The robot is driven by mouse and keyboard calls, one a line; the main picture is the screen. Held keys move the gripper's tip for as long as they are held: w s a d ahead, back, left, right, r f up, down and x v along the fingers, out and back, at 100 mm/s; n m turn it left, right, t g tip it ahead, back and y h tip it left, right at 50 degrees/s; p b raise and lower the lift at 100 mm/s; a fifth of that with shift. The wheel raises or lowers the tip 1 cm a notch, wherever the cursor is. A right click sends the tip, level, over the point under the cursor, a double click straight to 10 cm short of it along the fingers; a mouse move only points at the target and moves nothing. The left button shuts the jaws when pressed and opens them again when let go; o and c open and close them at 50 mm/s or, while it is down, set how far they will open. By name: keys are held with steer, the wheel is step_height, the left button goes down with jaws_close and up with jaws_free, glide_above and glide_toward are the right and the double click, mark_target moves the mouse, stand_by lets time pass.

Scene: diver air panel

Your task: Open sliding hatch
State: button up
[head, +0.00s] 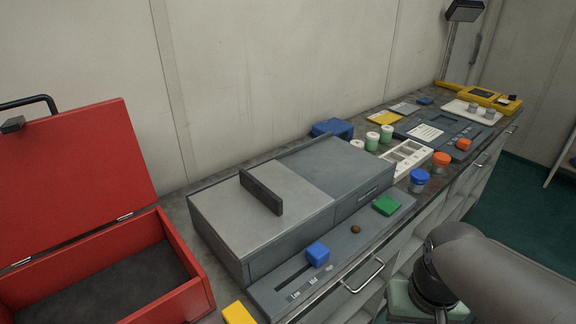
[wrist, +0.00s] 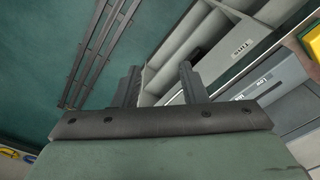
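A grey box (head: 290,254) stands on the counter in the head view. Its top has a light grey panel (head: 225,201) on the left, with an upright dark bar handle (head: 261,192). A darker grey panel (head: 322,168) covers the right part of the top. I take the handled panel to be the sliding hatch; no opening shows in the top. My gripper (wrist: 158,82) is open and empty in the wrist view, its two fingers wide apart over the floor and shelves. In the head view my arm is at lower right, away from the handle; the fingertips are hidden there.
A ledge with a blue block (head: 318,254) and a green block (head: 386,206) runs along the box's front. An open red case (head: 180,247) stands at left. Jars, including a blue-lidded one (head: 419,178), are to the right. Drawer handles (head: 363,278) project from the counter front.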

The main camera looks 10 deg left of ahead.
steer(key=w+a+r+n+t, duration=0.1)
steer(key=w+a+r+n, duration=0.1)
steer(key=w+a+r, duration=0.45)
steer(key=w+a+r+n, duration=0.2)
steer(key=w+a+r, duration=0.15)
steer(key=w, duration=0.55)
steer(key=n+t+y, duration=0.1)
steer(key=n+y, duration=0.2)
steer(key=n, duration=0.3)
glide_toward(259, 184)
steer(key=shift+y, duration=0.3)
steer(key=x, duration=0.7)
steer(key=p+x, duration=0.1)
steer(key=x, duration=0.2)
steer(key=shift+w+d+f, duration=0.15)
steer(key=shift+d+f, duration=0.05)
steer(key=shift+f, duration=0.05)
jaws_close()
